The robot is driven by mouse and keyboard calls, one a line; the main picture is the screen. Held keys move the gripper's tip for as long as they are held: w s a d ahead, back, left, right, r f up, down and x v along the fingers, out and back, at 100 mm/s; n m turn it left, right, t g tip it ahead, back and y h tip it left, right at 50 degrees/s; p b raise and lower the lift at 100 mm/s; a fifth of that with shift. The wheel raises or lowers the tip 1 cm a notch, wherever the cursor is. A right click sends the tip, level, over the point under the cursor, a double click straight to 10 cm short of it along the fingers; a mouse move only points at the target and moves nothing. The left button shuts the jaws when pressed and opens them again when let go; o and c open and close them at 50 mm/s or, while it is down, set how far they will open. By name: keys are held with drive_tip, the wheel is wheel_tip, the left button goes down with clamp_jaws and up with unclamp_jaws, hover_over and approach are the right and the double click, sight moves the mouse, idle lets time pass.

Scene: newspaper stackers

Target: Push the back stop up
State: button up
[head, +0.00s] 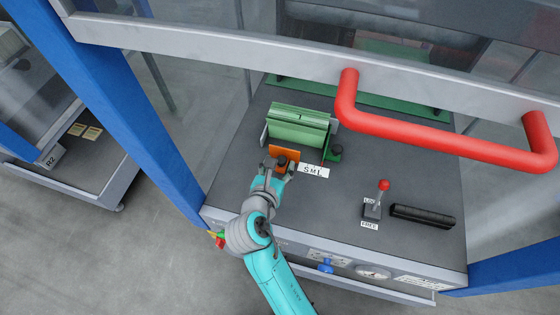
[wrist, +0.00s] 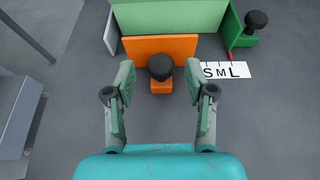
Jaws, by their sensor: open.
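The orange plate (head: 284,155) with a black knob (head: 282,161) stands in front of a green block (head: 298,125) on the dark machine bed; I take this plate to be the back stop, though no label says so. In the wrist view the orange plate (wrist: 185,48) and its knob (wrist: 160,67) lie straight ahead. My gripper (wrist: 160,85) is open, its fingers on either side of the knob and apart from it. In the head view my gripper (head: 279,172) is at the near side of the plate and partly covers it.
A white S M L scale (head: 313,171) lies right of the plate, near a green stop with a black knob (head: 334,154). A red handle (head: 440,140) crosses above the bed. A red-tipped lever (head: 382,187) and a black bar (head: 422,215) stand at the right.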

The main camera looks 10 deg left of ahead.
sight(284, 150)
drive_tip(key=shift+x, duration=0.8)
clamp_jaws()
drive_tip(key=w, duration=0.5)
drive_tip(key=shift+d, duration=0.1)
unclamp_jaws()
drive_tip(key=shift+s, duration=0.15)
drive_tip(key=v, duration=1.1)
drive_tip(key=shift+s+r, duration=0.2)
drive_tip(key=shift+s, duration=0.15)
